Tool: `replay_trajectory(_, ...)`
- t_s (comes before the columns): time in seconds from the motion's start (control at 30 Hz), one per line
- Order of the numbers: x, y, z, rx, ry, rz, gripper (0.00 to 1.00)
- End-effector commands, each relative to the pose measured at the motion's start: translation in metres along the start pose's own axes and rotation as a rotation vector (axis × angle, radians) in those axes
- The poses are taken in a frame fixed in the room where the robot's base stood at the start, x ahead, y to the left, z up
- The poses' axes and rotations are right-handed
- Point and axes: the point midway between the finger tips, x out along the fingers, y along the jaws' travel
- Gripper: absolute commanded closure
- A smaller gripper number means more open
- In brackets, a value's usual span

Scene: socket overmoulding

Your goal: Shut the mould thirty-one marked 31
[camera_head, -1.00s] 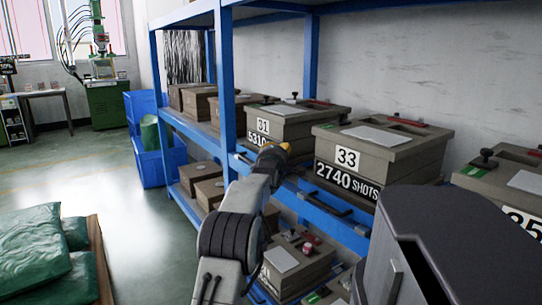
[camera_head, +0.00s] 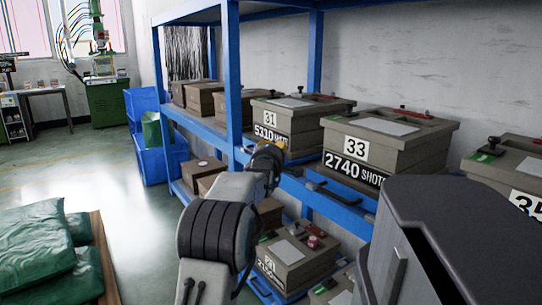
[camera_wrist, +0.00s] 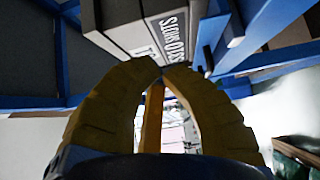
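The mould marked 31 (camera_head: 301,121) is a grey-brown box on the upper shelf, with a 31 label and a 5310 count on its front. Its top looks level, with a pale plate, a small dark knob and a red bar; I cannot tell how its catch stands. My gripper (camera_head: 268,153) is in front of its lower front and covers part of the count label. In the wrist view the yellow fingers (camera_wrist: 162,72) curve together and look shut, with nothing seen held. A mould front (camera_wrist: 150,38) with a shots label shows beyond them, turned round.
The mould marked 33 (camera_head: 385,143) stands to the right, and one marked 35 (camera_head: 512,176) beyond it. More moulds stand further left. The blue shelf post (camera_head: 233,80) rises just left of mould 31. A lower shelf holds another mould (camera_head: 298,259). Open floor lies left.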

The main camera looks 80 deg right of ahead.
Motion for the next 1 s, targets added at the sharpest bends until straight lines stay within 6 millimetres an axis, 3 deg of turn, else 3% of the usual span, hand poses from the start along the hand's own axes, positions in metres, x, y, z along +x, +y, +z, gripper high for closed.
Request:
replay_trajectory(0.43, -0.044, 0.000, 0.000, 0.000, 0.000, 0.000, 1.00)
replay_trajectory(1.0, -0.053, 0.000, -0.001, 0.000, 0.001, 0.000, 1.00)
